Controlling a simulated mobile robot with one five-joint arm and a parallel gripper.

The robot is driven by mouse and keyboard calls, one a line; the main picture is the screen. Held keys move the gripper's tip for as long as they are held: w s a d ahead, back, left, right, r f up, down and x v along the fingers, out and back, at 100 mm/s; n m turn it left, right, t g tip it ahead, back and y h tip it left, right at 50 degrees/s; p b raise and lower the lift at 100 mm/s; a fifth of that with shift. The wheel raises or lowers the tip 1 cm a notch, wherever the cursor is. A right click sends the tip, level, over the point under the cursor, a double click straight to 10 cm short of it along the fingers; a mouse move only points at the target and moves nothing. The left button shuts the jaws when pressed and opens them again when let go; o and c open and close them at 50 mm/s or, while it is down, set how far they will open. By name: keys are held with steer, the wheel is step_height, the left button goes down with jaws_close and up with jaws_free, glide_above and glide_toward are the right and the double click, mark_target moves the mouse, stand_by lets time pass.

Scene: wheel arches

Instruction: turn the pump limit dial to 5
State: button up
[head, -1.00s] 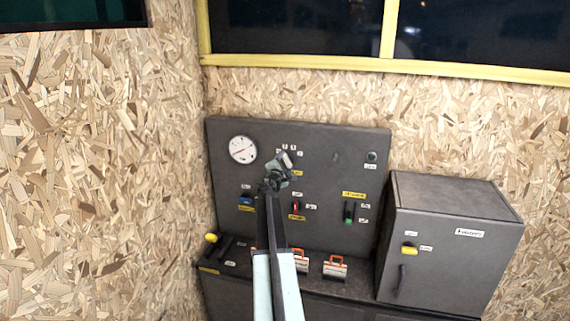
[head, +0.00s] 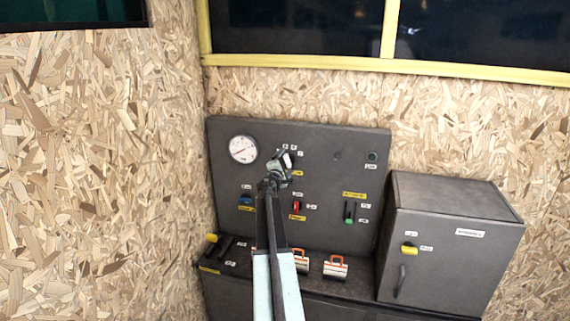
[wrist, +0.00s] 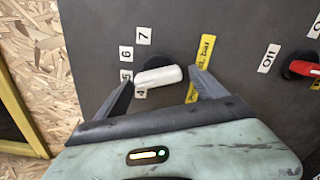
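The pump limit dial (wrist: 158,75) is a white bar-shaped knob on a dark round base on the grey panel. Number labels 4, 5, 6 and 7 curve around its left side. The bar's left end lies by the 4 and 5 labels, roughly between them. My gripper (wrist: 162,79) has its fingers apart, one near each end of the bar, with narrow gaps seeming to show. Whether a finger touches it is hard to tell. A yellow label (wrist: 203,62), partly hidden by the right finger, is beside the dial. In the head view my gripper (head: 284,160) covers most of the dial.
A red switch (wrist: 303,69) with an OFF label is to the right of the dial. In the head view a round gauge (head: 243,149) is left of my gripper. A green-handled switch (head: 349,212) and a grey cabinet (head: 450,265) stand to the right.

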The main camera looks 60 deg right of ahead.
steer(key=v, duration=0.7)
steer(key=shift+s+a, duration=0.15)
steer(key=shift+a, duration=0.2)
